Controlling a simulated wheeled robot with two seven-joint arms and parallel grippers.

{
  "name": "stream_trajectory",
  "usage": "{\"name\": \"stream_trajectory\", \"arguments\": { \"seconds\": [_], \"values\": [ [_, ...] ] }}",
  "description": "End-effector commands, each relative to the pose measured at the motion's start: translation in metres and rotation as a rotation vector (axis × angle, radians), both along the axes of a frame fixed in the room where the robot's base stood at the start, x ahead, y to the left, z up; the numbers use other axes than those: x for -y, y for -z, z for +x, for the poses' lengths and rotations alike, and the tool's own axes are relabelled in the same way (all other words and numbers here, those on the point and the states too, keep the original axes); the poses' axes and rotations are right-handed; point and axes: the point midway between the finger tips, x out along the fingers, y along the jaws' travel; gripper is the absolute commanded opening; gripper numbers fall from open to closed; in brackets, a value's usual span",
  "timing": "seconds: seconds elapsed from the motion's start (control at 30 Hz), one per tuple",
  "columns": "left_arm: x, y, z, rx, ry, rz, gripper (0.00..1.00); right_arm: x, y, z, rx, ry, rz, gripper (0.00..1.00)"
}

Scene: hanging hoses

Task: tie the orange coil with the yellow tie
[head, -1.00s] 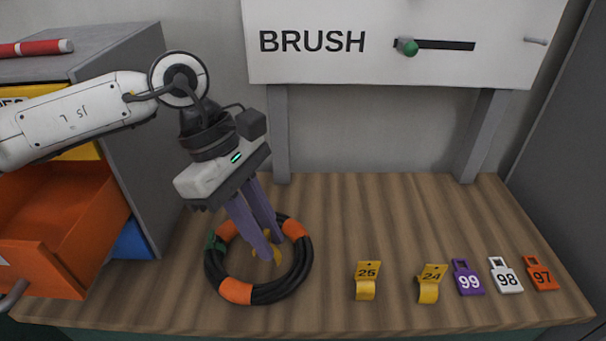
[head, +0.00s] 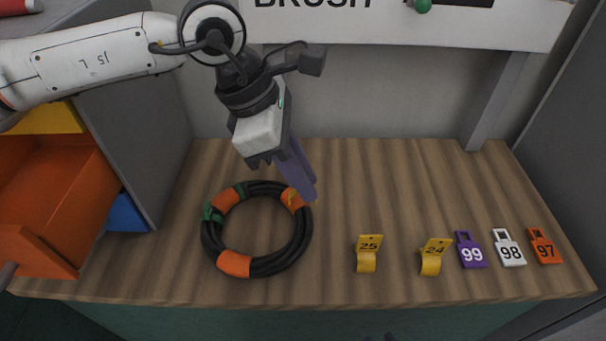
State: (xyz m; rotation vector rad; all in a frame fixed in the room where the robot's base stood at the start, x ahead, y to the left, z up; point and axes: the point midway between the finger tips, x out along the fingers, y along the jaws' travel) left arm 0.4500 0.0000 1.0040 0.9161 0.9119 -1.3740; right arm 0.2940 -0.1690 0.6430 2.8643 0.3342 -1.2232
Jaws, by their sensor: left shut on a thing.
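The coil (head: 302,240) is a ring of black hose with orange bands, lying flat on the wooden bench in the head view. A green piece (head: 211,212) sits on its left side. My left gripper (head: 304,196) is at the coil's upper right, over an orange band. It is shut on the yellow tie (head: 292,197), of which only a small part shows against that band. The fingers hide the rest, so I cannot tell whether the tie goes around the hose.
Yellow tags 25 (head: 367,254) and 24 (head: 432,257) stand right of the coil, then purple 99 (head: 470,250), white 98 (head: 508,248) and orange 97 (head: 544,247). An open orange drawer (head: 50,200) is at left. The bench (head: 400,190) behind the tags is clear.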

Motion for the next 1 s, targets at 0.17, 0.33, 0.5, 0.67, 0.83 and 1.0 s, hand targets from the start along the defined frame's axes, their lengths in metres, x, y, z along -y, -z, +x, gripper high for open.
{"name": "stream_trajectory", "arguments": {
  "seconds": [0.17, 0.33, 0.5, 0.67, 0.83, 1.0],
  "values": [
    [0.000, 0.004, 0.000, 0.000, -0.001, -0.007, 0.00, 0.000, 0.010, 0.000, -0.001, 0.000, 0.000, 0.30],
    [0.000, 0.014, 0.000, -0.001, -0.001, -0.007, 0.00, 0.000, 0.018, 0.000, -0.003, -0.002, -0.003, 0.30],
    [0.000, 0.025, 0.000, 0.000, 0.000, -0.006, 0.00, -0.002, 0.025, 0.001, -0.001, -0.007, -0.002, 0.30],
    [0.000, 0.034, 0.000, 0.000, 0.000, -0.006, 0.00, -0.004, 0.028, 0.003, 0.007, -0.012, -0.001, 0.30],
    [0.000, 0.039, 0.000, 0.000, 0.000, -0.006, 0.00, -0.008, 0.031, 0.006, 0.014, -0.017, 0.002, 0.30],
    [0.000, 0.039, 0.000, 0.000, 0.000, -0.006, 0.00, -0.010, 0.032, 0.005, 0.008, -0.021, 0.003, 0.30]
  ]
}}
